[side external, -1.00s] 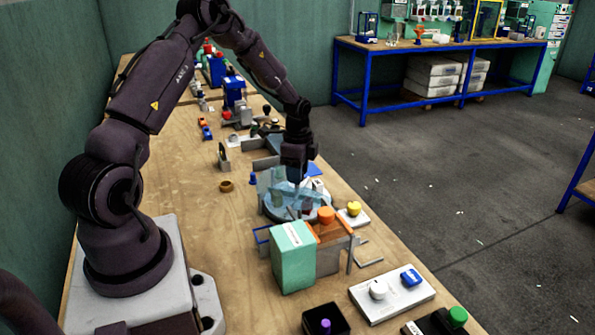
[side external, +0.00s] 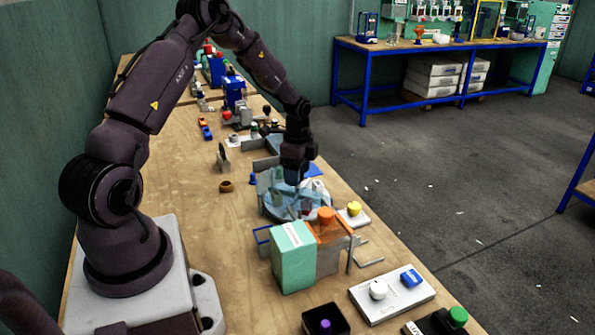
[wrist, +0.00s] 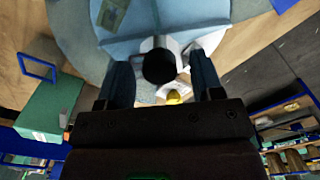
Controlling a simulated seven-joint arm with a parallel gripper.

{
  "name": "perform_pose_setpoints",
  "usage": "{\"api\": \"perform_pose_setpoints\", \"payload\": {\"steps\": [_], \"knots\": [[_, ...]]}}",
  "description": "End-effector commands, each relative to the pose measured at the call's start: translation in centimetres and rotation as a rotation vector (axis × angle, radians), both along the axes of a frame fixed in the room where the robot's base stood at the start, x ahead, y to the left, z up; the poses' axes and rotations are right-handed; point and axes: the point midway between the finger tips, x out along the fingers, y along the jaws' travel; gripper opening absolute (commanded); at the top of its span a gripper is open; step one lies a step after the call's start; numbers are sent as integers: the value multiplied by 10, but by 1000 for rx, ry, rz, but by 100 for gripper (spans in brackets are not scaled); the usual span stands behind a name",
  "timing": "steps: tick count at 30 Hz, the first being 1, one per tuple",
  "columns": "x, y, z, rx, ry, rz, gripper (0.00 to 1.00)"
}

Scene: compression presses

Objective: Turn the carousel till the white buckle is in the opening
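The carousel (side external: 281,211) is a round blue-grey disc with upright translucent dividers, on the bench below my gripper (side external: 297,181). In the wrist view the disc (wrist: 80,30) fills the upper left. A dark round knob (wrist: 159,67) stands between my two fingers there, with a gap visible on both sides, so the gripper looks open around it. A white piece (wrist: 208,42) shows beside the right finger, possibly the white buckle; it is partly hidden. In the side view a small white piece (side external: 319,186) sits at the disc's far right edge. The opening is not clearly visible.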

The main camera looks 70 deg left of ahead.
Motion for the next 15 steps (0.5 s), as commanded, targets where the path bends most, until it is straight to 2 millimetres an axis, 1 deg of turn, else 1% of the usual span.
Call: {"api": "perform_pose_setpoints", "payload": {"steps": [5,8,11,15], "knots": [[0,0,3,1,-1,0,60],[0,1,15,2,-2,2,60],[0,1,33,3,-4,2,60],[1,1,66,3,-5,0,60]]}}
